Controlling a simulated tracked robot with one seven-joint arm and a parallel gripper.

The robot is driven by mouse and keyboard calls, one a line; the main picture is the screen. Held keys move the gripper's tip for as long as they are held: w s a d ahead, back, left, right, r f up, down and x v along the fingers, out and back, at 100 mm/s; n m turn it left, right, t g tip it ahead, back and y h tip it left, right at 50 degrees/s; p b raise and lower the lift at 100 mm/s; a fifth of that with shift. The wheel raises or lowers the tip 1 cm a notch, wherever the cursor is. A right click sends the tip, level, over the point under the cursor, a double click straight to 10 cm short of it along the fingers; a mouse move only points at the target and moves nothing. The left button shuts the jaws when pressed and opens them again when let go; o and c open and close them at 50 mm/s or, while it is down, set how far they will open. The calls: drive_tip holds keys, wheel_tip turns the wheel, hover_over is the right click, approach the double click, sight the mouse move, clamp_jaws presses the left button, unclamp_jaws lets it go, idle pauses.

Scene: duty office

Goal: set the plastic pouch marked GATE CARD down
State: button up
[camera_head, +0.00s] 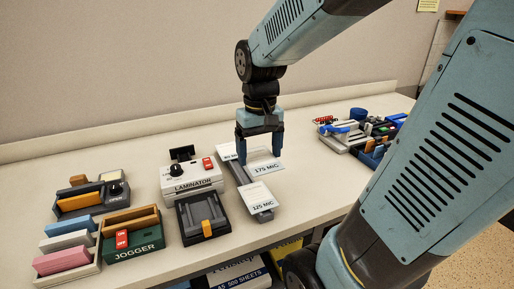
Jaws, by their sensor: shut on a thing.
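My gripper (261,155) points down over the middle of the table, above the pouch stacks. Its fingers are shut on a thin pale thing, which I take to be the plastic pouch. Its outline is hard to separate from the white sheets behind and below it. The words GATE CARD cannot be read in this view. Whether the pouch touches anything beneath it I cannot tell.
Below is a grey holder (262,217) with white packs marked 175 MIC (267,169) and 125 MIC (262,201). Left are the laminator (192,180), a black tray (203,219) and a green jogger (135,244). Clutter (360,131) stands right; table between is bare.

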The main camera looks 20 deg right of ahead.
drive_tip(key=shift+s+r, duration=0.1)
drive_tip(key=shift+s, duration=0.15)
drive_tip(key=w, duration=2.7)
drive_tip(key=w+f, duration=0.4)
drive_tip(key=w, duration=0.3)
drive_tip(key=w+f, duration=0.4)
drive_tip(key=w, duration=0.3)
drive_tip(key=w+f, duration=0.4)
drive_tip(key=w, duration=0.3)
drive_tip(key=shift+w+a+f, duration=0.1)
drive_tip(key=shift+f, duration=0.15)
drive_tip(key=s+r, duration=0.6)
drive_tip(key=s, duration=0.5)
drive_tip(key=s+r, duration=0.7)
drive_tip(key=s, duration=3)
drive_tip(key=shift+s+f, duration=0.15)
drive_tip(key=shift+f, duration=0.1)
